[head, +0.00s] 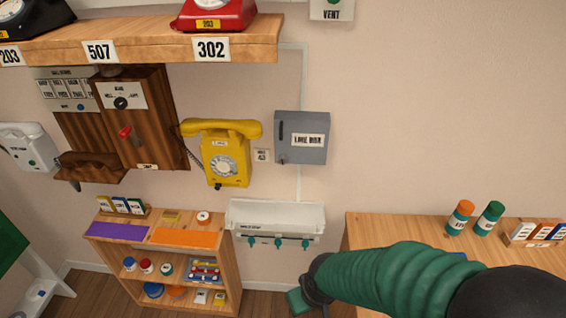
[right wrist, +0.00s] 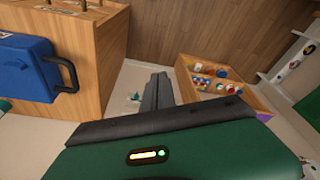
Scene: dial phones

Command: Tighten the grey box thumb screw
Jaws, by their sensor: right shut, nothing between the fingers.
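The grey box (head: 312,152), with a white label that seems to read "LINE BOX", is mounted on the wall right of the yellow phone. Its door looks closed, with a dark upright handle on its left side. A small spot near its lower left edge may be the thumb screw, but it is too small to tell. My right gripper (right wrist: 158,80) is shut and empty in the right wrist view, pointing down past furniture. In the head view my right arm comes in from the right, with its hand low and well below the grey box. My left gripper is not in view.
A yellow phone (head: 222,155) hangs left of the box. A white tray with teal hooks (head: 276,219) is below it. A wooden counter (head: 390,228) with bottles stands right, a low shelf (head: 232,262) left. A blue case (right wrist: 25,68) shows in the wrist view.

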